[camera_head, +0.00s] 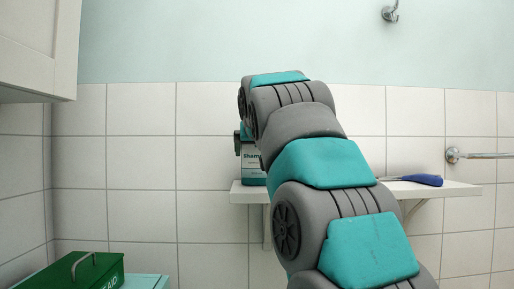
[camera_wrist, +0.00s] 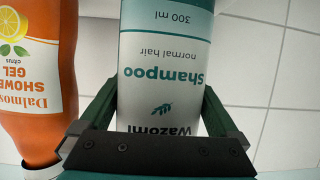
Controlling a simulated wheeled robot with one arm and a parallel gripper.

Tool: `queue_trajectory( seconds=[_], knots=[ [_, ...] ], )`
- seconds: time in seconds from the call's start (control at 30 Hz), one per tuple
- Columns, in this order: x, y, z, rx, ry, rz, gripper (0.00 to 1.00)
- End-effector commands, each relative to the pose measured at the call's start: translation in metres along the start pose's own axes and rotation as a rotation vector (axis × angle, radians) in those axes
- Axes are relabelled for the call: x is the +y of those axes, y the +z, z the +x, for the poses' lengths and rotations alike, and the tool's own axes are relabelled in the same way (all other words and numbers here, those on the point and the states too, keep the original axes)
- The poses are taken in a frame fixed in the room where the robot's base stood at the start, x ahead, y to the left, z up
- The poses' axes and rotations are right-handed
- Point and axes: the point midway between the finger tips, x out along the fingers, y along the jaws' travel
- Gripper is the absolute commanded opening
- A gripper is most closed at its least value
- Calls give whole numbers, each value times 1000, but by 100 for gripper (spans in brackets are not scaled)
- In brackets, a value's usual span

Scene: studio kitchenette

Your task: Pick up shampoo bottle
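The shampoo bottle (camera_wrist: 163,75) fills the middle of the wrist view, white with a teal band and appearing upside down. In the head view the shampoo bottle (camera_head: 252,163) stands upright on the white shelf, partly hidden by my arm. My gripper (camera_wrist: 162,90) has one dark green finger on each side of the bottle, close against its edges. I cannot tell whether the fingers press on it. The gripper's base hides one end of the bottle. In the head view my gripper is mostly hidden behind my arm; a dark green part shows beside the bottle.
An orange shower gel bottle (camera_wrist: 40,85) stands close beside the shampoo, left in the wrist view. A blue-handled object (camera_head: 420,180) lies on the shelf (camera_head: 452,190) to the right. A green first-aid box (camera_head: 75,271) is at lower left. A tiled wall is behind.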

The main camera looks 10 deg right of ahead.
Motion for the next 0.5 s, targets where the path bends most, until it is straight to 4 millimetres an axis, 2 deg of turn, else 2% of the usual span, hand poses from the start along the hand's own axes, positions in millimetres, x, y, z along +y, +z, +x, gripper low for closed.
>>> queue_trajectory(
  seconds=[0.07, 0.5],
  knots=[
    [0, 0, 0, 0, 0, 0, 86],
    [0, 0, 0, -1, 0, 0, 37]
  ],
)
